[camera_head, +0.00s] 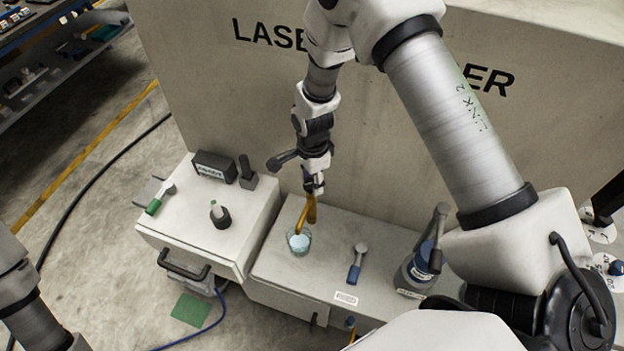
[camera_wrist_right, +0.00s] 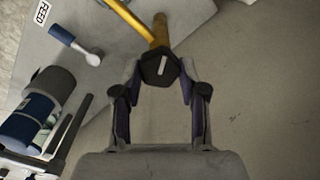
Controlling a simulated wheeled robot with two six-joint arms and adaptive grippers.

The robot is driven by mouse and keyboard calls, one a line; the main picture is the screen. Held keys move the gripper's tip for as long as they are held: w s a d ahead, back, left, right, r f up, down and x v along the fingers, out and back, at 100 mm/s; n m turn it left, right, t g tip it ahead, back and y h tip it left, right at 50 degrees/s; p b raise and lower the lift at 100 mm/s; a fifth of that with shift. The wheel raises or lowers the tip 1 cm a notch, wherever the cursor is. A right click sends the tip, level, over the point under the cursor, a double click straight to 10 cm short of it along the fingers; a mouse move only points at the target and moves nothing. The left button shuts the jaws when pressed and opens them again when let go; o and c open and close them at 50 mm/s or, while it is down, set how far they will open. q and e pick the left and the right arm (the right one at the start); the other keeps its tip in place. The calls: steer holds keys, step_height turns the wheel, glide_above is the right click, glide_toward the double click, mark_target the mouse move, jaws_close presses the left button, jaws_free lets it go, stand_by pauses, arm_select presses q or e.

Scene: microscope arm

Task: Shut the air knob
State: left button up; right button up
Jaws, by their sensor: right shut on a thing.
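A black faceted knob (camera_wrist_right: 160,68) with a white mark tops a yellow-orange pipe (camera_head: 311,211). The pipe also shows in the right wrist view (camera_wrist_right: 158,28). My right gripper (camera_head: 313,185) is above the pipe, its fingers (camera_wrist_right: 160,80) on both sides of the knob and shut on it. The knob is hidden by the gripper in the head view. No label on the knob can be read, so I cannot tell by name that it is the air knob.
The pipe's spout bends into a clear glass (camera_head: 299,240). A large beige cabinet (camera_head: 230,90) stands behind.

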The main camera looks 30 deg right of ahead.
steer(key=m, duration=0.6)
steer(key=shift+s+f+m, duration=0.1)
steer(key=shift+s+m, duration=0.05)
steer(key=shift+m, duration=0.15)
stand_by(0.4)
steer(key=o, duration=1.1)
steer(key=shift+o, duration=0.2)
steer(key=shift+d, duration=0.1)
step_height(320, 180, up, 12)
